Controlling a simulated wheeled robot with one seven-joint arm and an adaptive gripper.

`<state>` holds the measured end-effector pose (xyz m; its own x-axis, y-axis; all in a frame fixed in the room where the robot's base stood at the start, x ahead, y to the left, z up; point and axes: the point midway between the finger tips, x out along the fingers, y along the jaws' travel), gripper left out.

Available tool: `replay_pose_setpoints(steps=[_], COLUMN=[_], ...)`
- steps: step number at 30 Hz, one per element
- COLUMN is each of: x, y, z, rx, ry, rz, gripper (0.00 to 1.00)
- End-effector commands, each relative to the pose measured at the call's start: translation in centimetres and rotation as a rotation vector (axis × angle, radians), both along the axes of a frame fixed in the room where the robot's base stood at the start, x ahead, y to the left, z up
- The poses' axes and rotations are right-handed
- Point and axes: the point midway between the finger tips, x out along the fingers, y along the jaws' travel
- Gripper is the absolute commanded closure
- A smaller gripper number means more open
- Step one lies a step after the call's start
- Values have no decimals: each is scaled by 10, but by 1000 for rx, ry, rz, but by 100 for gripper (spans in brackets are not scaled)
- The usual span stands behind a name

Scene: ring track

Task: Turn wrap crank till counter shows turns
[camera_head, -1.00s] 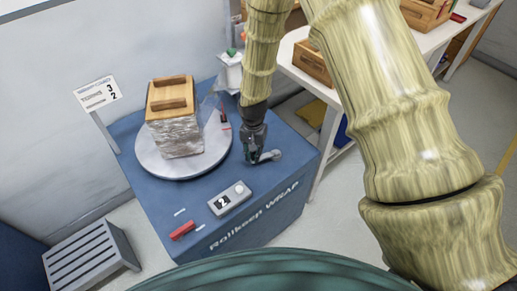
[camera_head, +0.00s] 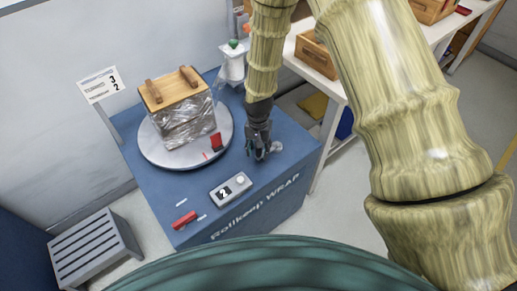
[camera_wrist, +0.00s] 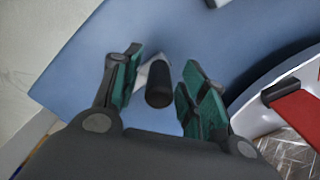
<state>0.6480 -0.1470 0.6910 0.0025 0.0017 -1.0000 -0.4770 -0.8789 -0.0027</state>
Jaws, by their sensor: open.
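The crank's dark grip (camera_wrist: 158,86) stands between my open fingers in the wrist view, with gaps on both sides; its pale arm runs behind it. In the head view my gripper (camera_head: 258,152) is low over the crank (camera_head: 273,148) and hides most of it. The grey counter box (camera_head: 230,190) on the blue machine top shows 2. A film-wrapped load with a wooden top (camera_head: 173,88) stands on the round turntable (camera_head: 160,156). A sign (camera_head: 99,84) at the left shows a 3 above a 2.
A red block (camera_head: 184,220) lies at the machine's front left edge. A red piece (camera_head: 216,142) sits on the turntable near the load. A white post (camera_head: 232,65) stands behind. A slatted grey box (camera_head: 95,250) is on the floor.

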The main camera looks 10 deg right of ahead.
Motion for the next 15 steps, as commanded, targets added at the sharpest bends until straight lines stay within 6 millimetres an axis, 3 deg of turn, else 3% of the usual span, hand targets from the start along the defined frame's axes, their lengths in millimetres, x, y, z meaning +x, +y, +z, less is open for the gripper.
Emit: replay_pose_setpoints(steps=[8,15], x=[1,1], y=[0,0], z=[17,52], rx=[0,0], ry=[-2,-2], rz=[0,1], gripper=[57,57])
